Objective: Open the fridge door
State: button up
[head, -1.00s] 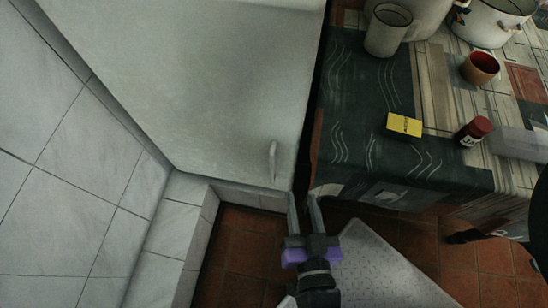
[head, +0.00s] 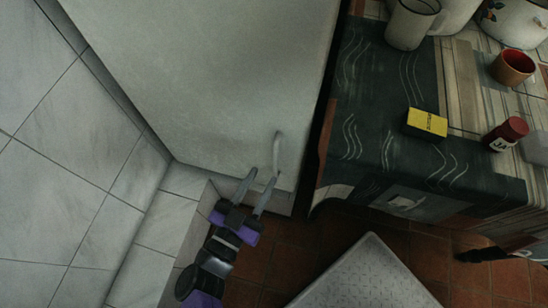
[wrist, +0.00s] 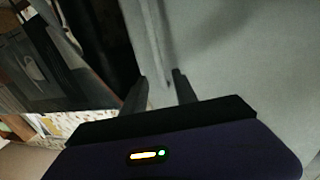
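The fridge (head: 200,75) is a pale grey-white box seen from above in the head view, beside the tiled wall. Its door looks closed. A short pale handle (head: 278,148) sticks out near its lower right corner. My gripper (head: 264,174) is just below the handle in the head view, with its two fingers apart and nothing between them. The right fingertip is very near the handle's lower end; I cannot tell if they touch. In the wrist view, my open fingers (wrist: 160,88) point at the grey fridge surface (wrist: 245,50); the handle is not clear there.
A table with a dark patterned cloth (head: 375,160) stands close to the fridge's right. It holds a yellow box (head: 427,123), a red-lidded jar (head: 507,134), a red cup (head: 512,66) and a white mug (head: 411,25). Tiled wall (head: 60,150) bounds the left. Brown floor shows below.

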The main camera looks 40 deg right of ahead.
aim_at(274, 157)
jog(key=x, duration=0.6)
jog(key=shift+w+d, duration=0.15)
jog(key=shift+d, duration=0.1)
grip_shut()
dwell(1.2)
